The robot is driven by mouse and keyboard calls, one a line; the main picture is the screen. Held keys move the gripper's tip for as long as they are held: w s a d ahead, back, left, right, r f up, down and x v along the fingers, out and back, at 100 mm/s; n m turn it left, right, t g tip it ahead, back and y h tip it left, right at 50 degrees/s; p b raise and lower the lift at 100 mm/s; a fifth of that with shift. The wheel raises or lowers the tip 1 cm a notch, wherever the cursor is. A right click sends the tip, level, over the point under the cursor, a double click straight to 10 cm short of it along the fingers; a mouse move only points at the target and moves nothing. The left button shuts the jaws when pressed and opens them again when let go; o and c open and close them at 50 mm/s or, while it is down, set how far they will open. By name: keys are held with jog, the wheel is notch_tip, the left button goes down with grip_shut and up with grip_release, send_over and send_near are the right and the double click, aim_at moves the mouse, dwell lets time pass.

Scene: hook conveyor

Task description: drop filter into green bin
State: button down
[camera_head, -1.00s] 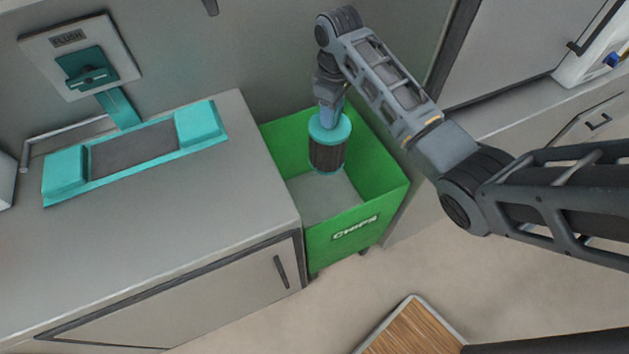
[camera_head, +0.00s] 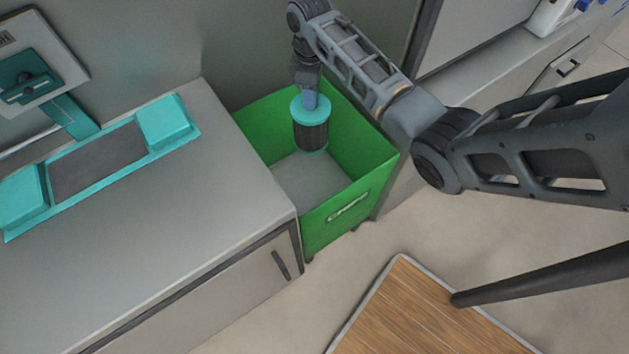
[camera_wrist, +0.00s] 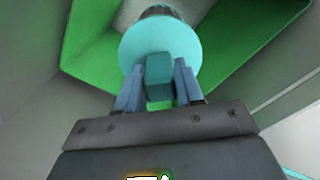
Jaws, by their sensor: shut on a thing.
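The filter (camera_head: 311,134) is a dark cylinder with teal end caps. It hangs upright over the green bin (camera_head: 340,213), within the outline of its opening in the head view. My gripper (camera_head: 310,98) is above the filter, shut on the teal handle on its top. In the wrist view my gripper (camera_wrist: 159,85) has both fingers against the sides of the handle, and the filter's round teal cap (camera_wrist: 196,58) shows behind it. The visible part of the bin's grey floor is empty. How deep the filter sits in the bin is hard to tell.
A grey counter (camera_head: 150,240) stands directly left of the bin, with a teal tray-like fixture (camera_head: 100,160) on it. A wall panel with a teal lever (camera_head: 30,85) is at the far left. A wood-topped surface (camera_head: 420,310) lies at the front right. Open floor lies before the bin.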

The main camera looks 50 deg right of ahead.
jog(key=shift+f+b, duration=0.45)
jog(key=shift+f, duration=0.25)
jog(key=c, duration=0.6)
grip_release()
jog(key=shift+c, duration=0.2)
jog(key=shift+r, duration=3.95)
